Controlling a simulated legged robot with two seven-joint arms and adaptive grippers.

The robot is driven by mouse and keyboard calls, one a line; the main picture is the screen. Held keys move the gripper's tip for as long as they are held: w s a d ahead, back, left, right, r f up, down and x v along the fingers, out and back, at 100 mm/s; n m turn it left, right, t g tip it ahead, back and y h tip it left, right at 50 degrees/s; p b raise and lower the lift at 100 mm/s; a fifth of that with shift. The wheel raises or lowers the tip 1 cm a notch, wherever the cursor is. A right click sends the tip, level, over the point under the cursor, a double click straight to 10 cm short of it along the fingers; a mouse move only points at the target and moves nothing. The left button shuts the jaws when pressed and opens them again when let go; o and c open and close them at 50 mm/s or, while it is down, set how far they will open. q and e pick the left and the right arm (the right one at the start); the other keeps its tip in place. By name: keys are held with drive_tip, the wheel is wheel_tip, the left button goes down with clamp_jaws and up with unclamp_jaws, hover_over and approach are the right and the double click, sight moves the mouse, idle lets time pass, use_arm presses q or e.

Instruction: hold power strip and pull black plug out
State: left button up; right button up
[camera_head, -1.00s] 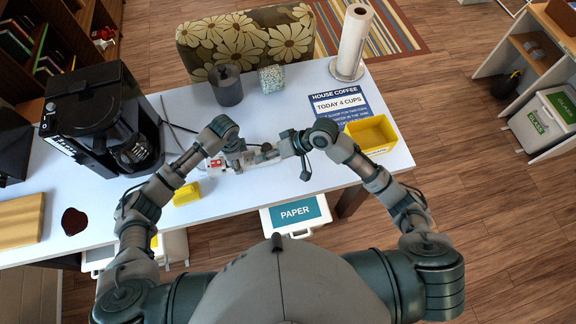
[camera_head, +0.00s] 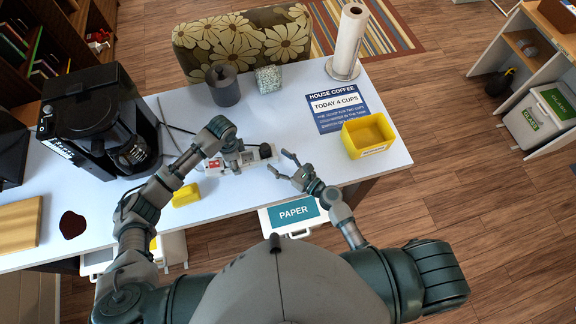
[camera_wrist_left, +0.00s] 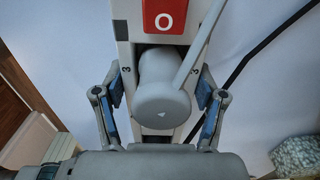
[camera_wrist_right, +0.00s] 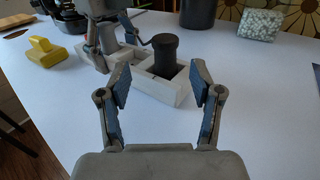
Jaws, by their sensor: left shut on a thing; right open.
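The white power strip (camera_head: 232,163) lies on the white table, with a red switch (camera_wrist_left: 165,16) at one end. My left gripper (camera_wrist_left: 162,105) is shut on the strip, its fingers on both sides. A grey plug (camera_wrist_left: 163,85) sits in the strip between those fingers. The black plug (camera_wrist_right: 165,55) stands upright in the strip's other end; it also shows in the head view (camera_head: 265,151). My right gripper (camera_head: 279,163) is open and empty, its fingers pointing toward the black plug but apart from it. It also shows in the right wrist view (camera_wrist_right: 162,85).
A yellow bin (camera_head: 368,137) and a house coffee sign (camera_head: 335,107) are to the right. A coffee maker (camera_head: 100,125) stands at left, a yellow object (camera_head: 186,195) near the front edge. A dark canister (camera_head: 223,86) is behind the strip. The table between strip and sign is clear.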

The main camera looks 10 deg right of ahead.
sight(265, 152)
drive_tip(key=x, duration=0.8)
drive_tip(key=shift+a, duration=0.25)
drive_tip(key=shift+c, duration=0.2)
